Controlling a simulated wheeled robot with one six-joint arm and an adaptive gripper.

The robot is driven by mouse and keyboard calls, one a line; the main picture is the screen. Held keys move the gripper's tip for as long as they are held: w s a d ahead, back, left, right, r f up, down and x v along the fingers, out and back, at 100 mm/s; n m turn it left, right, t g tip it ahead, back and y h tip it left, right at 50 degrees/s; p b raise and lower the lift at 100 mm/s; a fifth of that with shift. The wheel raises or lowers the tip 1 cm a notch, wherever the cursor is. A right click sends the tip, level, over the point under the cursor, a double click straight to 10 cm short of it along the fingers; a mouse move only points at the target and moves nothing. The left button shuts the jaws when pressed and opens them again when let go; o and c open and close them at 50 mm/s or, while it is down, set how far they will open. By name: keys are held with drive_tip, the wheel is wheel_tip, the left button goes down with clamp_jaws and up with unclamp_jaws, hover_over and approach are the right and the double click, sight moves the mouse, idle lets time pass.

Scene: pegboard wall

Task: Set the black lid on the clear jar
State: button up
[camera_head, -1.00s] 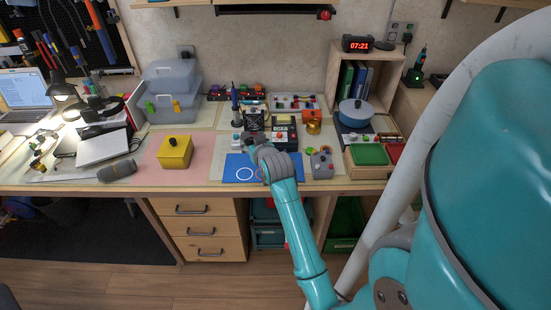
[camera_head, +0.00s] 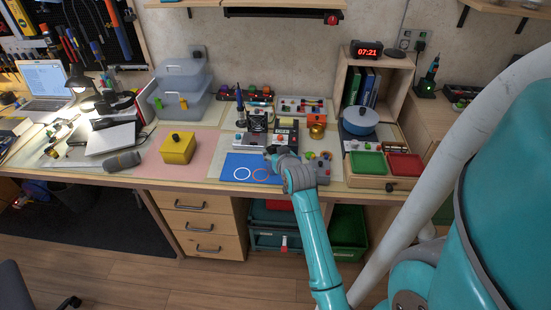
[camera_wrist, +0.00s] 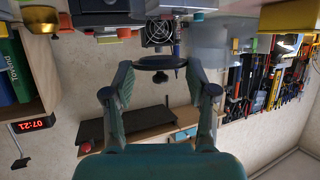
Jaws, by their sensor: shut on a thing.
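My gripper (camera_wrist: 161,68) is shut on the black lid (camera_wrist: 158,63), a dark disc with a small knob, held edge-on between the two fingertips in the wrist view. In the head view my gripper (camera_head: 275,154) is over the back right part of the blue mat (camera_head: 234,161); the lid is too small to make out clearly there.
A black fan (camera_head: 257,122) and other devices stand behind. A yellow box (camera_head: 178,148) sits on the pink mat (camera_head: 209,147) at left. Green and red trays stand at right.

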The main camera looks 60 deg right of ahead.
drive_tip(key=shift+f, duration=1.4)
drive_tip(key=shift+f, duration=0.6)
drive_tip(key=o, duration=0.8)
drive_tip(key=shift+o, duration=0.2)
drive_tip(key=shift+r, duration=0.1)
